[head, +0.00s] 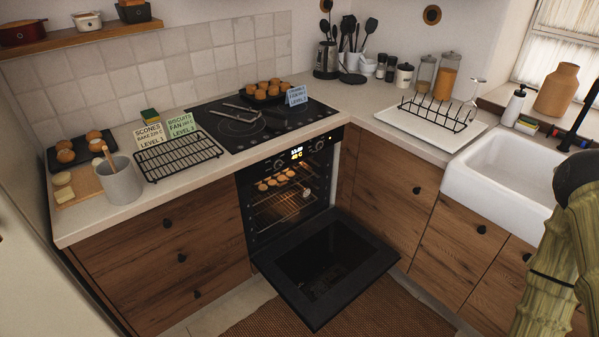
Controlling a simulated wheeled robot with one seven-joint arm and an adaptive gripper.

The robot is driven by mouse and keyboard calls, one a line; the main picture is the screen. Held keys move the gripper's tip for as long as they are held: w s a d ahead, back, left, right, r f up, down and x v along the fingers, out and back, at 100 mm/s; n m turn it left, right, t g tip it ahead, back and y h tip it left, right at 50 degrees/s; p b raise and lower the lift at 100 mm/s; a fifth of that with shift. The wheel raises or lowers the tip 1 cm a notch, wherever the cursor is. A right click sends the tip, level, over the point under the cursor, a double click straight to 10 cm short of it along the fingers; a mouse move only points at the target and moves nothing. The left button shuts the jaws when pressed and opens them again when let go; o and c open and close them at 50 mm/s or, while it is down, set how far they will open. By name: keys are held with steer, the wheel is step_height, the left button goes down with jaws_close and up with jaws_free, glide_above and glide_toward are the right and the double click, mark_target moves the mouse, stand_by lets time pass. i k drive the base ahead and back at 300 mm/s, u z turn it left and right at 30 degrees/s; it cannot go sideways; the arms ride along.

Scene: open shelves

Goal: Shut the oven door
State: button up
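The oven (292,178) is built in under the black hob, and its cavity is lit. Its dark door (381,268) hangs down, wide open, reaching out over the floor. A tray of baked goods (277,183) sits on an upper level inside, with a rack (283,206) below it. A greenish, ribbed part of my arm fills the lower right of the head view, apart from the door. My gripper does not show.
A woven rug (265,322) lies below the door. Wooden drawers (165,250) and cabinets (400,195) flank the oven. A white sink (505,180) is at right. The counter holds a wire rack (178,157), a grey crock (120,181), cards and a tray of buns (268,90).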

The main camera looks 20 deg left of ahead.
mark_target(327, 264)
steer(key=u, duration=0.8)
steer(key=i, duration=0.55)
steer(key=u, duration=0.35)
